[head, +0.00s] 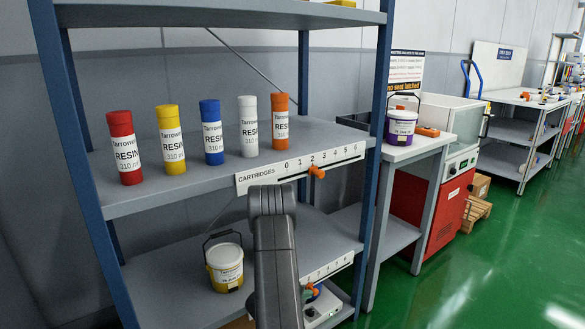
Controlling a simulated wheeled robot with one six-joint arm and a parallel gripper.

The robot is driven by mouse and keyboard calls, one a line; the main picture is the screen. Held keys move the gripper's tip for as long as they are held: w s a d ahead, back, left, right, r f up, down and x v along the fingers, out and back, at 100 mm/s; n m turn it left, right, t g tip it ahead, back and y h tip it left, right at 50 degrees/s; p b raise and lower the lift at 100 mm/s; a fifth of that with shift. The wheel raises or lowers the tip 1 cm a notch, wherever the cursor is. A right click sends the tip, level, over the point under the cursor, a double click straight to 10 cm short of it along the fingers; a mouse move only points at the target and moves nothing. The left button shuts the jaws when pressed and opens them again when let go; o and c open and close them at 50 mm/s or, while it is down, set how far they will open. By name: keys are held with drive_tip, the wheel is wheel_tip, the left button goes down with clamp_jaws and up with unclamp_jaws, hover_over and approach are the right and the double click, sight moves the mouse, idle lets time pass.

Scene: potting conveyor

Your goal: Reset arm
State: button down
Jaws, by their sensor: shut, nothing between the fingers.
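My arm (275,255) rises from the bottom edge in front of the blue-posted shelf rack (200,192). Its top end is a dark grey joint just below the cartridge scale. My gripper cannot be made out in this view. The arm covers part of the lower shelf and the left end of the lower scale. No cartridge is seen touching the arm.
On the middle shelf stand upright red (122,150), yellow (169,140), blue (211,133), white (247,127) and orange (280,122) resin cartridges. A scale (345,155) with an orange slider (317,171) edges it. A yellow-and-white pail (225,268) stands below. Green floor (470,285) is clear at right.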

drive_tip(key=shift+a+f, duration=0.15)
drive_tip(key=shift+f, duration=0.15)
drive_tip(key=shift+w, duration=0.1)
